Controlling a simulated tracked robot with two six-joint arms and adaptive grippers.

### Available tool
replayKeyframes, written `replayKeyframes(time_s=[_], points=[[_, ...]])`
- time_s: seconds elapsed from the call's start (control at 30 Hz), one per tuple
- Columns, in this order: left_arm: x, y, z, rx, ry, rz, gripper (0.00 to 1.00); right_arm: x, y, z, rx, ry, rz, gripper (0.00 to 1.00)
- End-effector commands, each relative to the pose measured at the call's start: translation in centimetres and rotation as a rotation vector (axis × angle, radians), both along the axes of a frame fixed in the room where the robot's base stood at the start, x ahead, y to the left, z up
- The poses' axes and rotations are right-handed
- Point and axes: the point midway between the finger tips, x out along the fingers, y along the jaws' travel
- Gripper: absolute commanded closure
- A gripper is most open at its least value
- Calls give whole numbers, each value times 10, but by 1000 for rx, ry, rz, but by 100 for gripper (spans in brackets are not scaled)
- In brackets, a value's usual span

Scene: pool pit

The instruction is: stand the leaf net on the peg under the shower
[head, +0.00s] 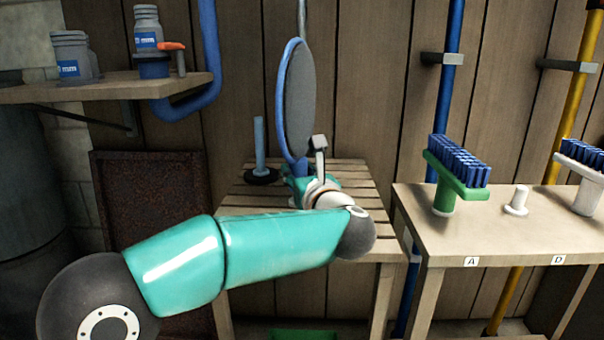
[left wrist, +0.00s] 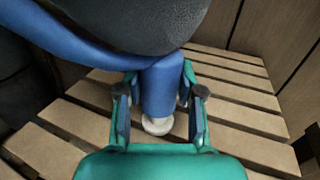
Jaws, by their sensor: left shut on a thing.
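The leaf net (head: 300,95) has a blue hoop and grey mesh, and stands upright over the slatted bench in the head view. My left gripper (head: 298,175) is shut on its blue socket (left wrist: 159,88), with one finger on each side in the left wrist view. A pale round foot (left wrist: 157,126), which may be the peg, shows directly below the socket. I cannot tell whether the socket is around it or just above it. A thin metal pipe (head: 302,18) runs down the wall behind the net; no shower head shows. My right gripper is out of view.
A blue post on a dark round base (head: 262,176) stands left of the net on the slatted bench (head: 345,172). The right table holds a green brush (head: 446,190), a bare white peg (head: 517,200) and a white brush (head: 585,195). A shelf (head: 90,88) with jars is at left.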

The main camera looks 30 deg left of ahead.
Motion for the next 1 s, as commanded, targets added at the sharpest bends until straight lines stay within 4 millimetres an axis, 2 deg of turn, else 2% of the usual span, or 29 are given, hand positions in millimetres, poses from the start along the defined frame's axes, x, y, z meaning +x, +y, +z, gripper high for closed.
replayKeyframes(time_s=[0.43, 1.0], points=[[0, 0, -14, 1, -1, 1, 100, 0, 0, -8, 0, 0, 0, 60], [0, 0, -18, 1, 0, 1, 100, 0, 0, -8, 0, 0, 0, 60]])
